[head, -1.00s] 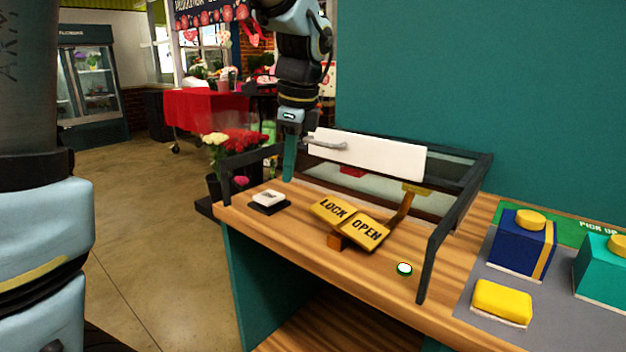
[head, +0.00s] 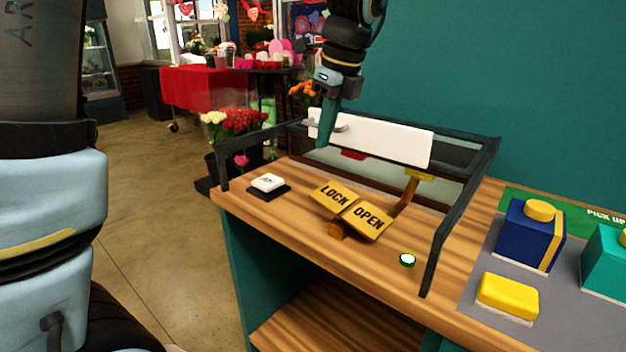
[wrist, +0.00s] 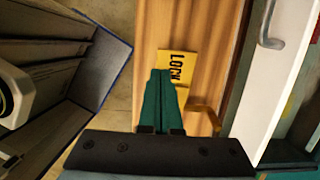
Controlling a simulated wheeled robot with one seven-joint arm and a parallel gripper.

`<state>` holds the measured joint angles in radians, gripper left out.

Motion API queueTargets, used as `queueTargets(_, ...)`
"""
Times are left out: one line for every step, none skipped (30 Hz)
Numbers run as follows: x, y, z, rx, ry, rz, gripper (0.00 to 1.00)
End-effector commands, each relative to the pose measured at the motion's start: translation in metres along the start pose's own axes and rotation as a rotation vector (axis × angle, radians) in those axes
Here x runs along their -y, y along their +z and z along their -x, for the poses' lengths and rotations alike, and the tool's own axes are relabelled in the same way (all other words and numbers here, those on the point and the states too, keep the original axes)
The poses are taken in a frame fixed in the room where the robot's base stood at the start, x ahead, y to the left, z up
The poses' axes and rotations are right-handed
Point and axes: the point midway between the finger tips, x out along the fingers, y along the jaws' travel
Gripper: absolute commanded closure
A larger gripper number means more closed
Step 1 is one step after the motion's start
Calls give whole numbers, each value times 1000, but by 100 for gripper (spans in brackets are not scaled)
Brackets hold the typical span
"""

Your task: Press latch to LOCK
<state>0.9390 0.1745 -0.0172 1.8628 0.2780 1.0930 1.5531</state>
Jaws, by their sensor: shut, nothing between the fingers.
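The latch is a yellow rocker with a LOCK plate (head: 333,197) on the left and an OPEN plate (head: 366,221) on the right, set at an angle on a small wooden block on the table. A bent brownish-yellow lever (head: 405,197) rises behind it toward the white panel (head: 372,139). My gripper (head: 325,140) is shut and empty, pointing down above and behind the LOCK plate, apart from it in the head view. In the wrist view, the teal fingertips (wrist: 160,73) overlap the LOCK plate's (wrist: 180,62) near side; the OPEN plate is hidden there.
A dark frame (head: 455,220) rails the wooden table (head: 290,230). A white button on a black base (head: 268,184) sits left, and a small green-rimmed white button (head: 407,260) sits right. Blue (head: 522,238) and yellow (head: 508,296) blocks stand on the grey mat at right.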

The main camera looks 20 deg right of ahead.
Motion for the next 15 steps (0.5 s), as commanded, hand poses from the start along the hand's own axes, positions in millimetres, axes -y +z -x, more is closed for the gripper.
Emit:
queueTargets(-1,0,-10,0,7,-1,100)
queueTargets(-1,0,-16,0,6,0,100)
queueTargets(-1,0,-24,-1,6,-1,100)
queueTargets(-1,0,-31,0,7,-1,100)
queueTargets(-1,0,-37,0,6,-1,100)
queueTargets(-1,0,-45,0,6,-1,100)
queueTargets(-1,0,-51,0,6,-1,100)
queueTargets(-1,0,-58,0,6,0,100)
queueTargets(-1,0,-66,0,6,0,100)
queueTargets(-1,0,-71,0,6,0,100)
queueTargets(-1,0,-76,0,5,0,100)
queueTargets(-1,0,-82,0,6,0,100)
queueTargets(-1,0,-87,0,6,0,100)
queueTargets(-1,0,-91,0,5,0,100)
queueTargets(-1,0,-96,0,5,0,100)
